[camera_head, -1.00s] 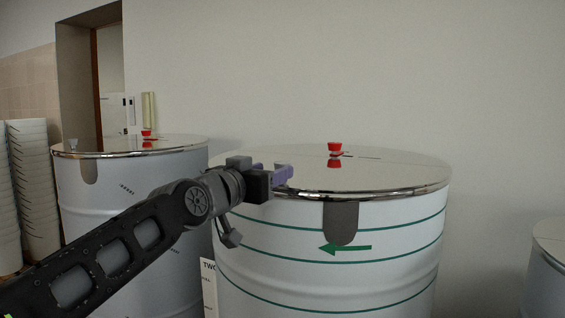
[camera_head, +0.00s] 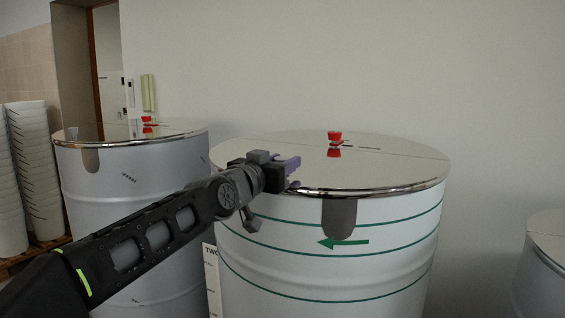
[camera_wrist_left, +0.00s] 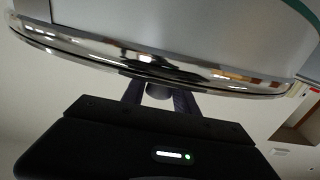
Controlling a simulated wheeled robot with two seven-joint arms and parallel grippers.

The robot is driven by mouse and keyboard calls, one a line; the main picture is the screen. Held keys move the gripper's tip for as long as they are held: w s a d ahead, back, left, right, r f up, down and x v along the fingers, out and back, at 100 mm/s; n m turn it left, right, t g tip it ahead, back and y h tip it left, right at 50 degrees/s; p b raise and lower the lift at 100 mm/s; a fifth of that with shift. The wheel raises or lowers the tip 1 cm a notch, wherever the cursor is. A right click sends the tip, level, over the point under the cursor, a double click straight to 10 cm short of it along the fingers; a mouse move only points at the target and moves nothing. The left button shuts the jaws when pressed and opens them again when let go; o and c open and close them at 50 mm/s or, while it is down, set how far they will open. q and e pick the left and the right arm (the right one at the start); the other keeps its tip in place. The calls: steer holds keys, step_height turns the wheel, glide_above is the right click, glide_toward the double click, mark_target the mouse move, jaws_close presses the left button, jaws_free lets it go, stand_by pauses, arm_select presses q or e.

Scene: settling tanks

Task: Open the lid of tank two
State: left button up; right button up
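Tank two (camera_head: 385,245) is a white drum with green bands, a green left-pointing arrow and a partly hidden "TWO" sign (camera_head: 211,255) at its left. Its polished round lid (camera_head: 390,165) lies flat and closed, with a seam across it. A red knob (camera_head: 335,136) stands near the lid's back middle, mirrored in the metal. My left gripper (camera_head: 293,168) has purple fingers and is over the lid's front left part, short of the knob. In the left wrist view its fingers (camera_wrist_left: 159,98) are apart near the shiny rim (camera_wrist_left: 215,80). Contact cannot be told. My right gripper is out of view.
Another lidded tank (camera_head: 85,195) with a red knob stands at the left, behind my arm. A third tank (camera_head: 545,265) is at the right edge. Stacked white buckets (camera_head: 30,170) stand far left. A plain wall (camera_head: 400,70) is behind; the space above the lid is clear.

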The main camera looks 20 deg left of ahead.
arm_select(q)
jaws_close()
stand_by(1.0)
